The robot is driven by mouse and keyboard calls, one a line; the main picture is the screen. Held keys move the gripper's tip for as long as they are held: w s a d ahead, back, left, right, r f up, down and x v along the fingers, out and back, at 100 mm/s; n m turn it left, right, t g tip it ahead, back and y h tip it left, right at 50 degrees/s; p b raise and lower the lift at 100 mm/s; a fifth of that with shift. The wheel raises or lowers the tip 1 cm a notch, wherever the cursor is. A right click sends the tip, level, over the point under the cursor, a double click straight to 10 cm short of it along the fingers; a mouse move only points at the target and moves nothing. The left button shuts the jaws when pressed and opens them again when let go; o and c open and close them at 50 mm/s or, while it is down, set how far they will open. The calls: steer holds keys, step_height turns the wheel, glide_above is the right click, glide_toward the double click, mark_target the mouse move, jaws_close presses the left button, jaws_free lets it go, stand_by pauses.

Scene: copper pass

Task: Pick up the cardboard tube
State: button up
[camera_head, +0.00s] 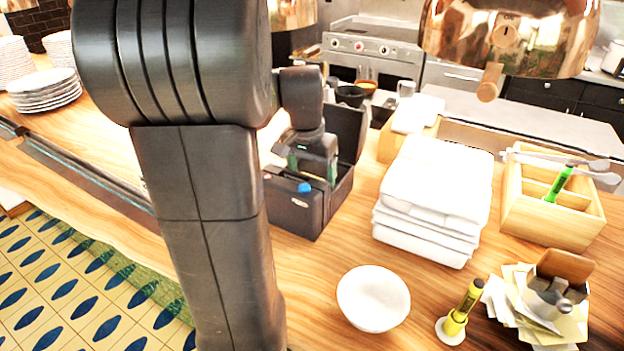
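I cannot make out the cardboard tube for certain in this view. My gripper (312,168) points down into an open black box-like machine (296,212) with a blue button on its front and a raised lid behind. The gripper's fingers show green near their ends and look spread apart, but their tips drop behind the machine's front wall. Whether anything is between them is hidden.
Right of the machine stand folded white cloths (436,195) and a wooden divided box (541,214) with tongs and a green marker. A white bowl (373,299), a yellow marker (462,309) and spiked paper slips (528,305) are nearer. Copper lamps (508,38) hang above.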

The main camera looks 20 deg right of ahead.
steer(key=shift+c, duration=0.2)
steer(key=c, duration=1)
steer(key=shift+r, duration=0.1)
